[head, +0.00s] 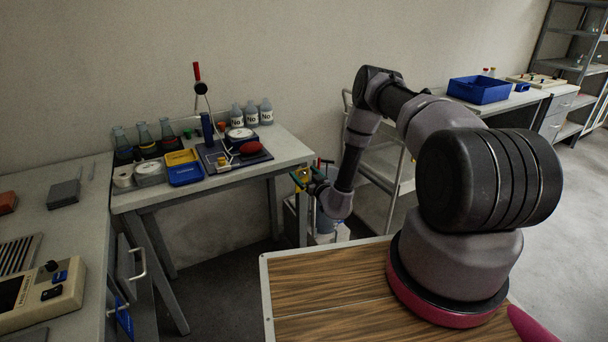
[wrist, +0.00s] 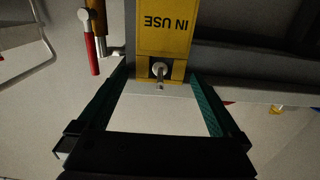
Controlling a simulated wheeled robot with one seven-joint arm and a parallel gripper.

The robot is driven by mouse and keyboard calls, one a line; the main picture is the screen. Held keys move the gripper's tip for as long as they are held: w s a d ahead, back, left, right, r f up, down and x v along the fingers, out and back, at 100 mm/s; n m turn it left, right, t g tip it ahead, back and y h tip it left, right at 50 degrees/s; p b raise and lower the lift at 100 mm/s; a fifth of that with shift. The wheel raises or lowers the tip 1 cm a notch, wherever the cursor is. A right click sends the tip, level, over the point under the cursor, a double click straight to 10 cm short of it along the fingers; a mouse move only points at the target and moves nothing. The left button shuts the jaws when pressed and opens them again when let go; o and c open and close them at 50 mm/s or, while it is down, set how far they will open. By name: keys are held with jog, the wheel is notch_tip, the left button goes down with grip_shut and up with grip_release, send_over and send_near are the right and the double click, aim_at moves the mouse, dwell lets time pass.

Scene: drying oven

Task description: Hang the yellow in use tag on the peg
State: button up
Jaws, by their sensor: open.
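The yellow tag (wrist: 165,35) reads "IN USE", upside down in the wrist view. A round-headed metal peg (wrist: 160,69) shows at the tag's hole end and appears to pass through it. A pale plate edge lies just below it in the picture. My gripper (wrist: 160,76) is open, with its green-lined fingers spread on either side of the peg and the tag's end. I see no finger pressing on the tag. In the head view my gripper (head: 305,181) is low beside the right end of the workbench, with a small patch of the yellow tag (head: 304,173) between the fingers.
A red handle (wrist: 91,52) hangs left of the tag. The workbench (head: 290,147) carries flasks, bottles, and yellow and blue trays (head: 185,175). A metal cart (head: 385,175) stands close behind my arm. A blue bin (head: 478,90) sits farther right.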

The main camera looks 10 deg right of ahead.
jog(key=v, duration=1)
jog(key=a+r+n+g+y, duration=0.1)
jog(key=a+r+n+y, duration=0.2)
jog(key=r+n, duration=0.3)
jog(key=w+a+r+n+g+y, duration=0.1)
jog(key=a+r+n+g+y, duration=0.2)
jog(key=r, duration=0.4)
jog(key=a+r+n+y, duration=0.2)
jog(key=r+n+y, duration=0.2)
jog(key=r+n, duration=0.25)
jog(key=s+a+r+n+g+y, duration=0.1)
jog(key=s+a+r+n+g, duration=0.2)
jog(key=s+r+n+g, duration=0.4)
jog(key=s+a+r+n+g, duration=0.2)
jog(key=s+r+n+g, duration=0.15)
jog(key=r+n, duration=0.75)
jog(key=s+d+r+n+g+h, duration=0.1)
jog(key=s+d+r+n+h, duration=0.2)
jog(key=s+n, duration=0.5)
jog(key=s+d+r+n+g+h, duration=0.15)
jog(key=s+r+n+h, duration=0.3)
jog(key=n, duration=0.45)
jog(key=s+d+r+n+t+h, duration=0.7)
jog(key=s+d+n, duration=0.2)
jog(key=n, duration=0.5)
jog(key=d, duration=0.2)
jog(key=shift+s+d+r, duration=0.25)
jog(key=shift+s+r, duration=0.05)
